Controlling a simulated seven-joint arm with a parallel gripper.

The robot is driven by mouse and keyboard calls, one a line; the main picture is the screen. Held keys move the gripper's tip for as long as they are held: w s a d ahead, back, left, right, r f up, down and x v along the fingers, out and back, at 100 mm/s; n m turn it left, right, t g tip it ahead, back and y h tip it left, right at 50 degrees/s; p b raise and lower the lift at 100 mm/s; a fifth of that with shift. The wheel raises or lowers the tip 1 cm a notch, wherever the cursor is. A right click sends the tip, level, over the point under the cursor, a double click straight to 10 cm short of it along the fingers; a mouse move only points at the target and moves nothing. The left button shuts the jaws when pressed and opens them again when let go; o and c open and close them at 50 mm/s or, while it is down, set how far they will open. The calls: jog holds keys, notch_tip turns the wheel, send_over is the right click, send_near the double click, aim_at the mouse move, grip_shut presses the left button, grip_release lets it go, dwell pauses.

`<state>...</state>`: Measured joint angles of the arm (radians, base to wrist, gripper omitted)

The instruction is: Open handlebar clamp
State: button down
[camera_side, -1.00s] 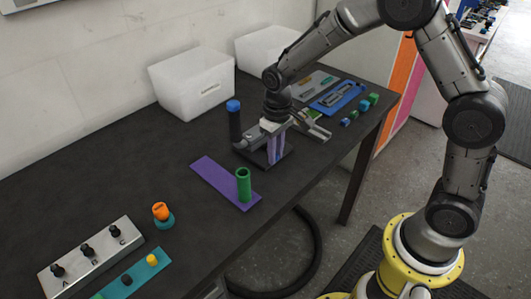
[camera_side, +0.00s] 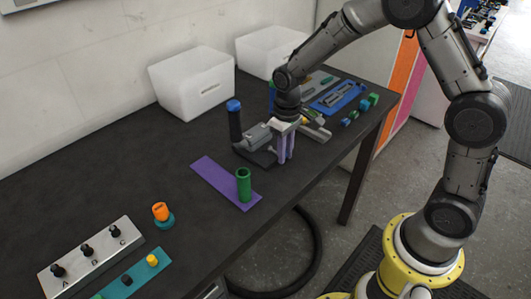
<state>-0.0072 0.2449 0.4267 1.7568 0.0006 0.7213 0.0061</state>
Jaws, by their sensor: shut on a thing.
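The handlebar clamp (camera_side: 257,135) is a grey body on a dark base plate on the black table. A black upright post with a blue cap (camera_side: 235,121) stands at its left end. My gripper (camera_side: 286,158) points straight down at the clamp's right end, its pale purple fingers close together. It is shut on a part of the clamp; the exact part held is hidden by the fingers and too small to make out.
A purple plate (camera_side: 213,178) with a green cup (camera_side: 243,184) lies in front. White bins (camera_side: 192,82) stand behind. A blue tray (camera_side: 338,97) and small green and blue blocks (camera_side: 362,104) lie to the right. An orange-topped knob (camera_side: 160,211) stands front left.

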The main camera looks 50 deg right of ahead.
jog(key=shift+w+d+r, duration=0.1)
jog(key=shift+d+r, duration=0.05)
jog(key=shift+d, duration=0.2)
jog(key=shift+w+d, duration=0.1)
jog(key=shift+w+d, duration=0.1)
jog(key=shift+d, duration=0.3)
jog(key=c, duration=1.1)
grip_release()
jog(key=shift+r, duration=0.1)
jog(key=shift+o, duration=1.1)
notch_tip(320, 180, up, 7)
jog(key=shift+r, duration=0.1)
